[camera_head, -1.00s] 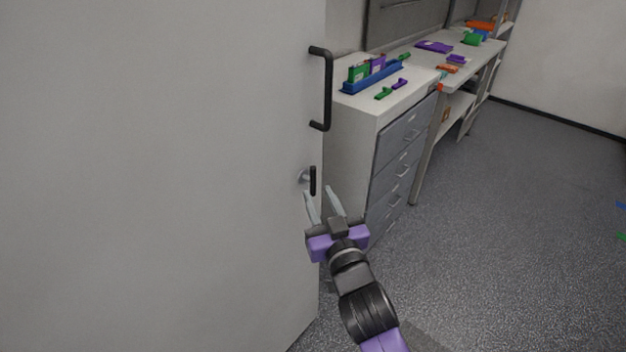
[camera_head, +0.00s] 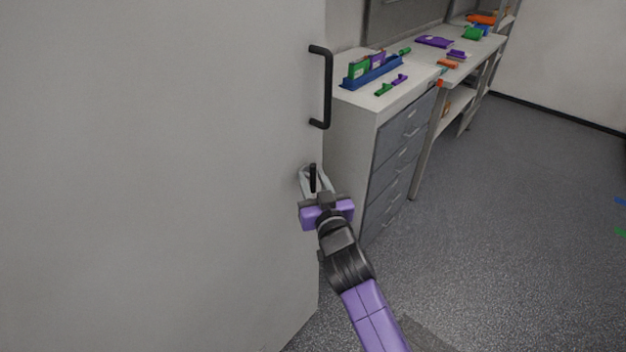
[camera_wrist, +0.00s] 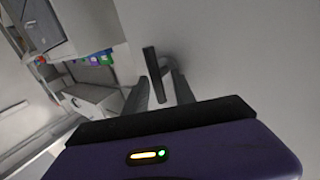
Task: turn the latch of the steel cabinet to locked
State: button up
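The steel cabinet's large pale grey door (camera_head: 160,170) fills the left of the head view. Its latch (camera_head: 313,178) is a small black bar on a round light base, below the long black handle (camera_head: 327,90). The bar stands upright in the head view. In the wrist view the latch bar (camera_wrist: 154,73) lies between my two fingers. My gripper (camera_head: 316,180) is open, with one finger on each side of the bar. I see a gap between the bar and the fingers in the wrist view, so it does not look clamped.
A grey drawer unit (camera_head: 385,150) stands close to the right of the cabinet, with a blue rack (camera_head: 372,73) and small coloured parts on top. A workbench (camera_head: 480,55) runs behind it. The floor (camera_head: 510,220) to the right is open.

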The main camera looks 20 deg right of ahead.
grip_shut()
